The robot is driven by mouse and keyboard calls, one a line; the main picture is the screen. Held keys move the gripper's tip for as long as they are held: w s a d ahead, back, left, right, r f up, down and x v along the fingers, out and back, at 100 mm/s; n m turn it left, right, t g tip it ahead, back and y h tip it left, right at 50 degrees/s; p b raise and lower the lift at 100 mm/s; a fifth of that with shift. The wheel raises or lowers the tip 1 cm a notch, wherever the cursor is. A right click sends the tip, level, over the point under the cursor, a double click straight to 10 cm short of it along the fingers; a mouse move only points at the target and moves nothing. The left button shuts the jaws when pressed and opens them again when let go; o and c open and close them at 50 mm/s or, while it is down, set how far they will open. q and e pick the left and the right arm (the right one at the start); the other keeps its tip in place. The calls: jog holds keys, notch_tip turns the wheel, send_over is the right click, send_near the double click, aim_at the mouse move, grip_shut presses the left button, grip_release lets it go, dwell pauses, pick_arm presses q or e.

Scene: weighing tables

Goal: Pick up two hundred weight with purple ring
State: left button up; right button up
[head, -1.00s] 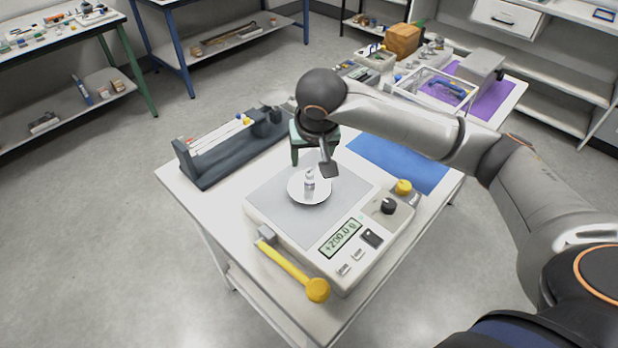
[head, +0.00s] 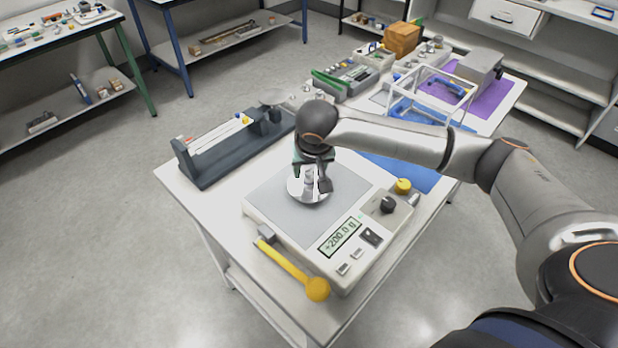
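A small silver weight (head: 309,178) stands upright on the round pan (head: 298,194) of the digital scale (head: 277,217). Its upper part is partly hidden by my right gripper, and I cannot make out a purple ring. The display (head: 340,237) reads about +200.0 g. My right gripper (head: 311,180) is low over the pan, with a finger on each side of the weight. The fingers look apart, and I see no clear contact with the weight. My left gripper is not in view.
A dark beam balance (head: 225,150) stands left of the scale. A yellow-handled tool (head: 291,268) lies along the scale's front left edge. A blue mat (head: 408,175) is behind my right arm. A clear-sided case (head: 432,95) and trays stand further back.

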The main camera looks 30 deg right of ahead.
grip_shut()
jog(key=shift+r, duration=0.15)
dwell(0.4)
